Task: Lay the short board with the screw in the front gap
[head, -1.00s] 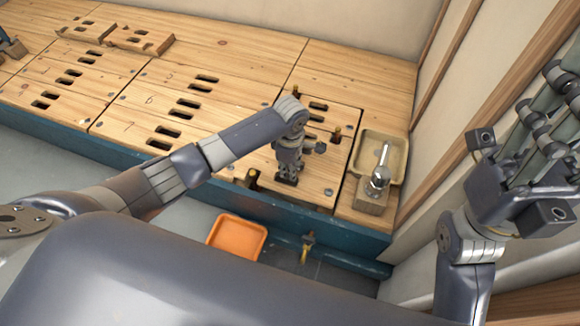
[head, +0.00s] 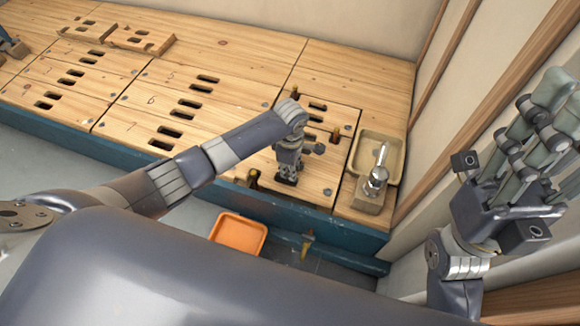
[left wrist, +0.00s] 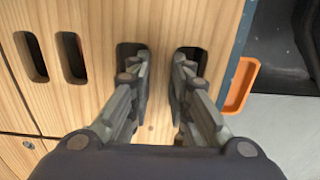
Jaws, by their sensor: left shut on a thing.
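My left gripper (head: 287,180) points down at the front part of the slotted wooden board area (head: 312,188) at the right of the bench. In the left wrist view its fingers (left wrist: 160,88) reach into two slots of a light wooden board (left wrist: 110,20). They are shut on the wood between those slots. The board lies flat, its outer edge close to the blue bench front. A small dark screw-like dot shows on the wood (head: 328,192). I cannot tell the board's full outline under my gripper. My right gripper (head: 553,100) is raised at the right, away from the bench.
A dark opening with a brass fitting (head: 253,177) is left of my left gripper. A beige tray (head: 364,150) and a metal tap-like part on a wood block (head: 378,178) stand right. An orange tray (head: 238,235) is below the front. Two loose slotted boards (head: 143,39) lie back left.

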